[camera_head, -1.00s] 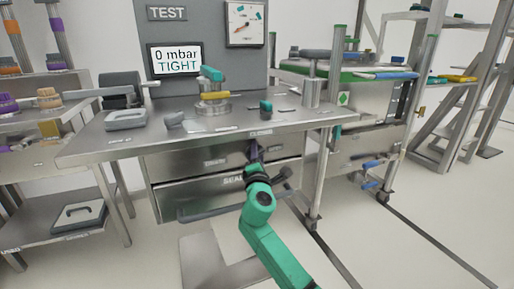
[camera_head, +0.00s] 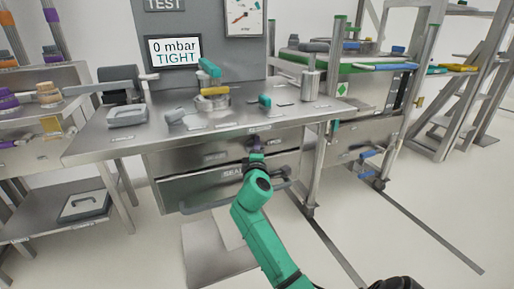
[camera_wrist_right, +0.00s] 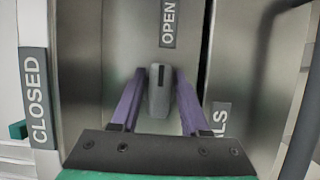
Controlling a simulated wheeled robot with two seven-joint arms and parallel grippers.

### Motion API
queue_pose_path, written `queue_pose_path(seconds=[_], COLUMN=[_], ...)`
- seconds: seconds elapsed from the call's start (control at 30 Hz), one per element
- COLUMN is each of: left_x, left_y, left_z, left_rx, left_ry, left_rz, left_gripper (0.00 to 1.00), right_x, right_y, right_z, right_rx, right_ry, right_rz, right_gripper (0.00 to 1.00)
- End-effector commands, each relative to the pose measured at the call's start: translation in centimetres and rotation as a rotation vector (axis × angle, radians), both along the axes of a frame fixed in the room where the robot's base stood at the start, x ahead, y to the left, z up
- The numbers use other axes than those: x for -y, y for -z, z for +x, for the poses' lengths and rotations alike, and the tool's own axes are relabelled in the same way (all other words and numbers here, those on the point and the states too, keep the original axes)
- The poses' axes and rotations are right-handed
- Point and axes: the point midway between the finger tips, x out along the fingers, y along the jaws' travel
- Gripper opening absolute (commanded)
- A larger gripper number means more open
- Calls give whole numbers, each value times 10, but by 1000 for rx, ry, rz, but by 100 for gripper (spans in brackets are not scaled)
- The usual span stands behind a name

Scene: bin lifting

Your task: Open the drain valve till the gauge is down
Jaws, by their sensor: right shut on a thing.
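The drain valve lever is a grey handle with a black slot (camera_wrist_right: 158,98) in the right wrist view. It stands upright in the picture, its top toward the OPEN label (camera_wrist_right: 168,22); the CLOSED label (camera_wrist_right: 35,98) is at the left. My right gripper (camera_wrist_right: 157,76) has its purple fingers shut on the lever. In the head view my right gripper (camera_head: 255,146) is at the bench's front, under the top edge. The round gauge (camera_head: 243,17) on the back panel has a red needle; its scale is too small to read. The display (camera_head: 174,51) reads 0 mbar, TIGHT. My left gripper is out of view.
The steel bench top (camera_head: 100,143) carries a yellow-and-green-topped fitting (camera_head: 214,98) and a grey block (camera_head: 127,115). A drawer (camera_head: 185,190) is below my right gripper. A shelf rack (camera_head: 445,130) stands at the right.

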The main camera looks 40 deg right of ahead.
Motion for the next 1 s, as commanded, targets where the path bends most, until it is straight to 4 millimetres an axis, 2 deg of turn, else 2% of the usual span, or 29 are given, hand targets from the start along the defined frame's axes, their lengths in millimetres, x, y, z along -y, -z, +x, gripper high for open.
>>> queue_pose_path(seconds=[0.2, 0.23, 0.27, 0.67, 0.77, 0.87, 1.0], left_x=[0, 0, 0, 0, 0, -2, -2], left_y=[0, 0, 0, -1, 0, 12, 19], left_z=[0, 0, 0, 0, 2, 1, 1], left_rx=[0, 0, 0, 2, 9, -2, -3], left_ry=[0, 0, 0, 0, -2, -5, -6], left_rz=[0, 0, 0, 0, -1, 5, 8], left_gripper=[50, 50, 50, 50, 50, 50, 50], right_x=[-1, -1, -1, -5, -16, -31, -57], right_y=[1, 1, 1, 1, 1, 1, 1], right_z=[1, 1, 1, -5, -15, -33, -63], right_rx=[-1, -1, -1, -2, -3, -3, -4], right_ry=[-3, -3, -3, -2, -4, -4, -3], right_rz=[1, 1, 1, -1, 1, 3, 4], right_gripper=[0, 56, 60, 60, 60, 60, 60])
